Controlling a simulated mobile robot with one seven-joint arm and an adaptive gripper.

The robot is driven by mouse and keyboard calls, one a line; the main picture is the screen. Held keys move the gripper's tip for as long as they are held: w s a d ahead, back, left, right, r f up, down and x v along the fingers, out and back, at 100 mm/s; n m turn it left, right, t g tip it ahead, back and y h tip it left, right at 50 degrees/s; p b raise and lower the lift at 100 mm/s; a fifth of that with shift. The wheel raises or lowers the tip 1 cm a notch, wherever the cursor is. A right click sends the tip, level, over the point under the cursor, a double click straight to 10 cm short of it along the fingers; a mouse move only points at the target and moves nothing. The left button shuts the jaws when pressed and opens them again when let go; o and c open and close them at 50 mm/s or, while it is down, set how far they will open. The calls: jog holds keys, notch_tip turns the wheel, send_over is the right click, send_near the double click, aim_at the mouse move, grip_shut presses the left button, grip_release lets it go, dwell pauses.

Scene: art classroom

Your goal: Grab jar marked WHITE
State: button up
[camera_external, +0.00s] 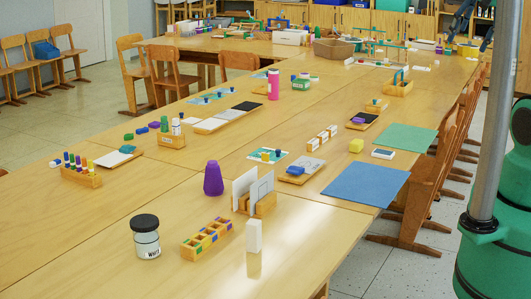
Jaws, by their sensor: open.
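The jar marked WHITE (146,240) stands upright on the near left part of the long wooden table. It is a clear jar with white contents, a black lid and a label partly turned to the right. What looks like my gripper (469,40) shows at the top right edge, cut off by the frame. Its two dark fingers are spread apart with nothing between them. It is far from the jar in the picture.
Right of the jar are a wooden compartment box (205,240), a white block (254,236), a purple cone (213,178) and a card holder (262,204). A blue sheet (366,184) lies at the right edge. Chairs (428,190) line that side. The table left of the jar is clear.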

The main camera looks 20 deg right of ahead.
jog(key=w+a+r+n+g+y+p, duration=0.1)
jog(key=w+a+r+n, duration=0.1)
jog(key=w+a+n, duration=0.5)
jog(key=w+a+r+n+g+p, duration=0.1)
jog(key=w+a+r+n, duration=0.1)
jog(key=w+a, duration=0.85)
jog(key=w+a+f+n+g, duration=0.1)
jog(key=w+a+f+n, duration=0.15)
jog(key=a, duration=0.65)
jog(key=w+a+f+n+p, duration=0.15)
jog(key=a+n, duration=0.25)
jog(key=a, duration=0.5)
jog(key=w+a+f+n+g, duration=0.1)
jog(key=w+a+f+n, duration=0.2)
jog(key=a, duration=0.6)
jog(key=s+a+f+n, duration=0.2)
jog(key=a+f+n, duration=0.35)
jog(key=a, duration=0.85)
jog(key=n+g+h+p, duration=0.1)
jog(key=n+p, duration=0.2)
jog(key=n, duration=0.6)
send_over(144, 220)
notch_tip(144, 220, down, 28)
jog(key=shift+r, duration=0.1)
jog(key=shift+s+f, duration=0.15)
jog(key=shift+f, duration=0.05)
jog(key=shift+f, duration=0.15)
jog(key=shift+f+b, duration=0.6)
jog(key=shift+f, duration=3.55)
